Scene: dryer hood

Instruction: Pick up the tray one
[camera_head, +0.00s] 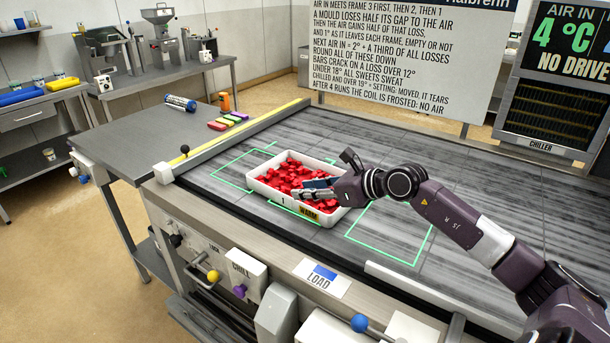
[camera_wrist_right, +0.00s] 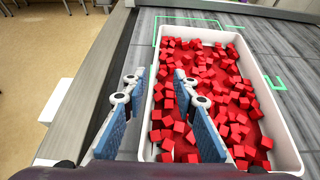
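A white tray (camera_head: 262,193) full of red cubes (camera_head: 293,172) sits on the grey slatted conveyor bed, over a green outline. Its near wall bears a "1" and an orange "WARM" label (camera_head: 310,214). My right gripper (camera_head: 312,189) is at the tray's near right side. In the right wrist view, my right gripper (camera_wrist_right: 159,80) is open, with blue-padded fingers on either side of the wall of the tray (camera_wrist_right: 150,98). One finger is outside the wall, the other over the cubes (camera_wrist_right: 215,85). Whether the pads touch the wall is unclear. My left gripper is not in view.
An empty green outline (camera_head: 390,232) lies right of the tray. A yellow-topped bar (camera_head: 240,133) crosses the bed at left. A front rail with a LOAD label (camera_head: 322,277) and several knobs lies nearer. A chiller (camera_head: 555,100) and text board (camera_head: 400,60) stand behind.

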